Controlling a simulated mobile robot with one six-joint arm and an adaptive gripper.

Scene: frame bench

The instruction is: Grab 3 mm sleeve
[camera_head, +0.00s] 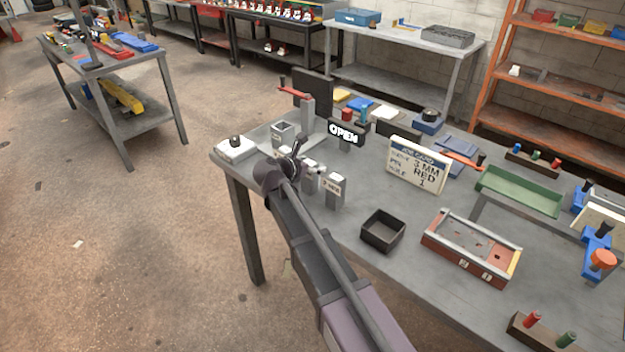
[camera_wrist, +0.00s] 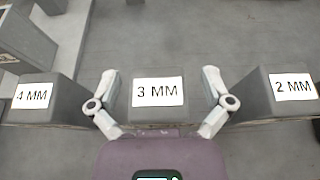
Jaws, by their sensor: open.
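The 3 mm sleeve is a grey block with a white "3 MM" label (camera_wrist: 158,92) in the middle of the wrist view. My gripper (camera_wrist: 160,88) is open, with one finger on each side of this block; I cannot tell whether they touch it. The grey 4 mm block (camera_wrist: 35,92) stands to the left and the grey 2 mm block (camera_wrist: 290,88) to the right. In the head view my gripper (camera_head: 300,165) is over the left part of the bench, and my arm hides part of the blocks. The 2 mm block (camera_head: 334,190) shows just right of my gripper.
A card reading "3 MM RED 1" (camera_head: 417,168) stands on the bench. A black open box (camera_head: 383,231) and a red-sided fixture (camera_head: 471,247) lie to the right. A green tray (camera_head: 518,192) is farther right.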

